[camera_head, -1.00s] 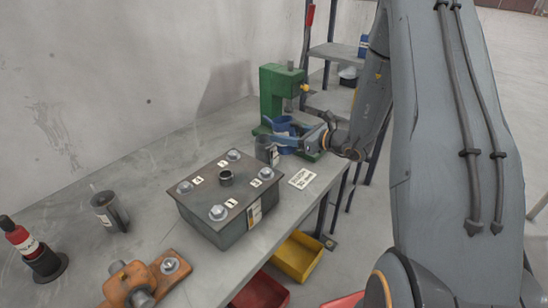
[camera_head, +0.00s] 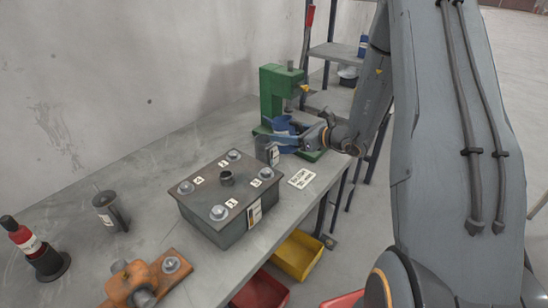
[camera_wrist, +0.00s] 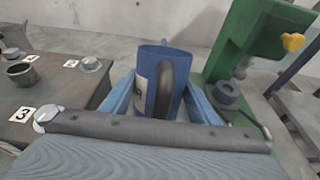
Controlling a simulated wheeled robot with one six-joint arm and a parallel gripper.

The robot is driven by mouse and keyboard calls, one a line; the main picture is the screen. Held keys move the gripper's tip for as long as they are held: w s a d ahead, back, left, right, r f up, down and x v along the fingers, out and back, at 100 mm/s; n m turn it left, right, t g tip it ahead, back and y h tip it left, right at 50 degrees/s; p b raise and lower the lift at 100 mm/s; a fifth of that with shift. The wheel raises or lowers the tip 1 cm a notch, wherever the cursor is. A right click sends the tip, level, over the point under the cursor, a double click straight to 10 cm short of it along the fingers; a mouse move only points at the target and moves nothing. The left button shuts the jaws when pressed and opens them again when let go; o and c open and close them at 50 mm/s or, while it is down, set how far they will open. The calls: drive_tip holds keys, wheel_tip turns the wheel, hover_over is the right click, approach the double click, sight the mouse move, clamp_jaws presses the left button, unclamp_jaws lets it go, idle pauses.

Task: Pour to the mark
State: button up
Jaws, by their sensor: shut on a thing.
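My gripper (camera_head: 300,140) is at the far end of the bench, beside the green press. It is shut on a blue jug (camera_wrist: 152,90) with a dark handle and a pale label. The jug looks about upright in the wrist view, between the two blue fingers; its contents are hidden. In the head view the jug (camera_head: 282,125) is partly hidden by my gripper. A grey box (camera_head: 212,215) stands left of my gripper, with numbered bolts and an open round filler neck (camera_head: 227,178) on its lid.
A green press (camera_head: 272,92) stands behind my gripper. A dark mug (camera_head: 108,210), a red bottle (camera_head: 30,245) and an orange clamp (camera_head: 130,282) are at left. A printed card (camera_head: 300,178) lies near the bench edge.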

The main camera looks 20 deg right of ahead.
drive_tip(key=shift+r+g+p, duration=0.3)
drive_tip(key=shift+r+p, duration=0.1)
drive_tip(key=shift+p, duration=0.05)
idle(0.6)
drive_tip(key=shift+r+h, duration=0.15)
drive_tip(key=shift+h, duration=0.25)
drive_tip(key=shift+r+g, duration=0.1)
drive_tip(key=shift+g, duration=0.2)
drive_tip(key=shift+s+d+r, duration=0.1)
drive_tip(key=shift+r, duration=0.05)
drive_tip(key=shift+r, duration=0.1)
idle(0.7)
drive_tip(key=shift+r+g+h, duration=0.2)
drive_tip(key=shift+g+h, duration=0.1)
drive_tip(key=shift+g, duration=0.1)
drive_tip(key=shift+r, duration=0.1)
drive_tip(key=shift+r, duration=0.1)
idle(0.4)
drive_tip(key=shift+r+g, duration=0.15)
drive_tip(key=shift+g, duration=0.15)
idle(0.3)
